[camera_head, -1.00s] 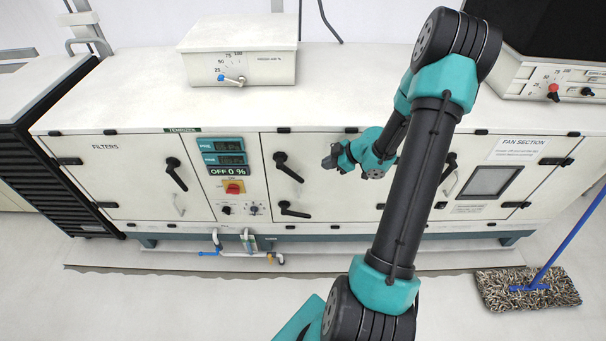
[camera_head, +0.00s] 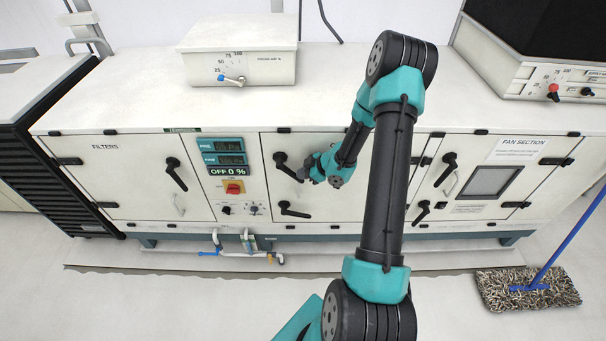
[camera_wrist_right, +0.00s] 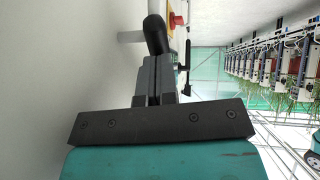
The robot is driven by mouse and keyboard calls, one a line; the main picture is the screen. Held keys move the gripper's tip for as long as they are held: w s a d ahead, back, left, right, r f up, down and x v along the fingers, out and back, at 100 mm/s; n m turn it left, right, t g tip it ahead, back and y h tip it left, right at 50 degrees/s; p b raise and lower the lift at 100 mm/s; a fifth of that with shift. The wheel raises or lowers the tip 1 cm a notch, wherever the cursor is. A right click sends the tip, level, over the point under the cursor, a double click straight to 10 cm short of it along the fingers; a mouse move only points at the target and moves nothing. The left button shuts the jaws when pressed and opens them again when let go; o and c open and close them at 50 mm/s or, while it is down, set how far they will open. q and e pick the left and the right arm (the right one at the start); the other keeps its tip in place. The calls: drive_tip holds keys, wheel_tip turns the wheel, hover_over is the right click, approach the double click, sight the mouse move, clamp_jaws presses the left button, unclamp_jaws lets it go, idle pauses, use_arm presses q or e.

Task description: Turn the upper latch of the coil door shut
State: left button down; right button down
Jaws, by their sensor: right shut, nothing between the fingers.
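The coil door (camera_head: 325,205) is the white middle panel of the cabinet. Its upper latch (camera_head: 282,162) is a black handle slanting down to the right from its pivot; its lower end is close to my gripper. The lower latch (camera_head: 293,210) lies nearly level, tilted slightly down to the right. My right gripper (camera_head: 302,174) is shut and empty beside the upper latch's lower end. In the right wrist view, the shut fingers (camera_wrist_right: 155,80) point at a black handle end (camera_wrist_right: 156,35) just ahead; I cannot tell whether they touch. My left gripper is out of view.
The control panel with a red switch (camera_head: 234,187) is left of the coil door. The filters door (camera_head: 130,180) and fan section door (camera_head: 475,185) flank the middle. Pipes (camera_head: 240,253) run below. A mop (camera_head: 525,288) lies on the floor at right.

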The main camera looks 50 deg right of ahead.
drive_tip(key=shift+w+a+f, duration=0.2)
drive_tip(key=shift+w+f, duration=0.05)
drive_tip(key=shift+f, duration=0.3)
drive_tip(key=s+d+f+v, duration=0.1)
drive_tip(key=v, duration=1.3)
drive_tip(key=shift+f, duration=0.3)
